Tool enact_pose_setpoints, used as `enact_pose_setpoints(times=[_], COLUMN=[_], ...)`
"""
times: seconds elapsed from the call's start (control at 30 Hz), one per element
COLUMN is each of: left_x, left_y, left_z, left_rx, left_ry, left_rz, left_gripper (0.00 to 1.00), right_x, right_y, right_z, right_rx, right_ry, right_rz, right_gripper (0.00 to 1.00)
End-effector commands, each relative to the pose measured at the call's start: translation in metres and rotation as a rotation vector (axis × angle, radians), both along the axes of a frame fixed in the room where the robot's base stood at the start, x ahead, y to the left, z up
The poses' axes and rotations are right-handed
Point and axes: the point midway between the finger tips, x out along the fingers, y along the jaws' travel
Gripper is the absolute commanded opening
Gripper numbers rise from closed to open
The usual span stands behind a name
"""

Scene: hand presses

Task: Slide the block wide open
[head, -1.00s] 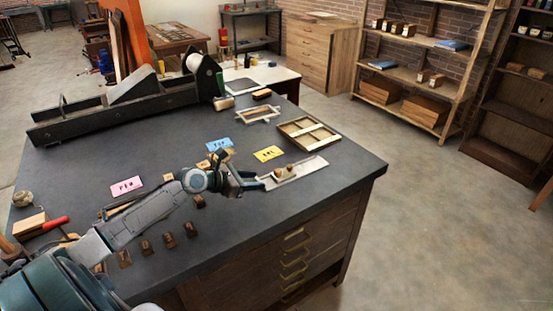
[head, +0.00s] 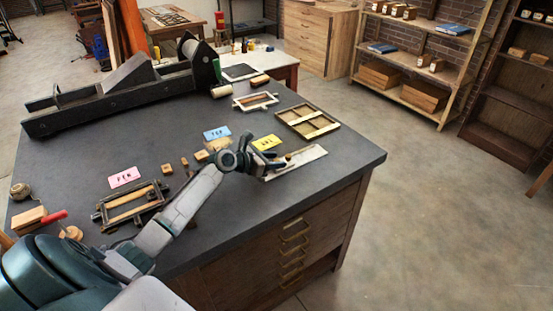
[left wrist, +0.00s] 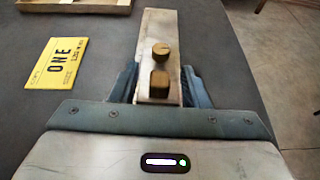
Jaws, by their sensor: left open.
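A pale flat plate (head: 303,161) lies near the right front edge of the table. In the left wrist view my left gripper (left wrist: 159,88) is open, one finger on each side of the plate and the nearer knob. I cannot tell whether the fingers touch it. My right gripper is not in view.
A yellow card (head: 265,143) lies just left of the plate, and a wooden framed tray (head: 308,122) behind it. A dark press (head: 120,95) stands along the back. A wooden frame (head: 132,204) and pink card (head: 124,177) are at left.

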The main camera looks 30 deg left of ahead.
Motion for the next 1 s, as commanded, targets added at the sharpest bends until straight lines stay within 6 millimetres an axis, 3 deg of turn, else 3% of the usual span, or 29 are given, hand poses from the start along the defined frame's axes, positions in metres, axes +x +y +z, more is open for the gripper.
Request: enact_pose_setpoints(times=[0.4, 0.43, 0.63, 0.87, 1.0], left_x=[0.009, 0.009, 0.008, 0.011, 0.031], left_y=[-0.004, -0.004, -0.004, -0.005, -0.014], left_z=[-0.004, -0.004, -0.004, -0.004, -0.001], left_rx=[0.001, 0.001, 0.001, -0.001, -0.005], left_ry=[0.001, 0.001, 0.001, 0.001, -0.001], left_rz=[-0.001, -0.001, -0.001, -0.001, 0.002], left_gripper=[0.42, 0.40, 0.01, 0.00, 0.00], right_x=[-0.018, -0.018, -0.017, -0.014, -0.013], right_y=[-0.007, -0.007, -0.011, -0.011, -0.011], right_z=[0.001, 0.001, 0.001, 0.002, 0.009], right_rx=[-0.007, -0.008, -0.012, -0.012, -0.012], right_ry=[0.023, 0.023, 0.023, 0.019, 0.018], right_rz=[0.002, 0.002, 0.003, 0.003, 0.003], right_gripper=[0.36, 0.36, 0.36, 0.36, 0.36])
